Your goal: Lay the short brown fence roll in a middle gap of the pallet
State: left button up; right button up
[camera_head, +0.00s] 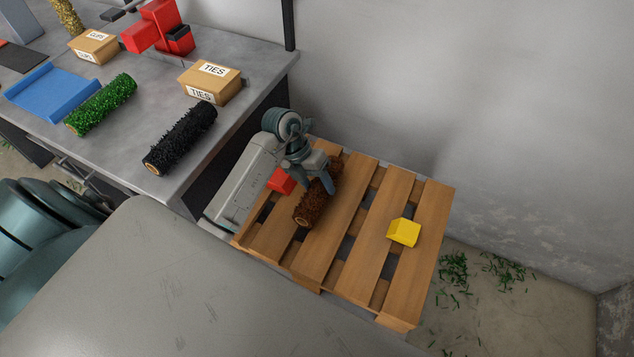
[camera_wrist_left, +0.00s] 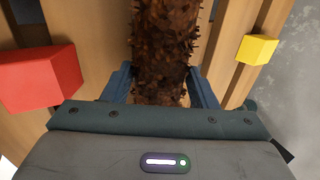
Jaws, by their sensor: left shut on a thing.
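The short brown fence roll (camera_head: 310,208) is a bristly brown cylinder with a pale core at its near end. My left gripper (camera_head: 316,178) is shut on it, with one finger on each side, as the left wrist view also shows on the roll (camera_wrist_left: 165,50) between the blue-grey fingers (camera_wrist_left: 163,85). The roll is at the wooden pallet (camera_head: 335,235), over the left-middle slats and lengthwise along them. I cannot tell whether it rests in a gap or hangs just above. My right gripper does not show.
A red block (camera_head: 281,181) sits on the pallet left of the roll, and a yellow block (camera_head: 404,232) on its right side. The grey bench (camera_head: 140,150) holds a black roll (camera_head: 180,138), a green roll (camera_head: 101,105) and a TIES box (camera_head: 209,82). A wall stands behind the pallet.

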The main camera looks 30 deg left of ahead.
pick_arm(q)
jog(key=shift+f, duration=0.15)
dwell(0.3)
jog(key=shift+f+b, duration=0.85)
jog(key=shift+f, duration=0.15)
jog(key=o, duration=1.1)
jog(key=shift+r, duration=0.1)
jog(key=shift+s, duration=0.1)
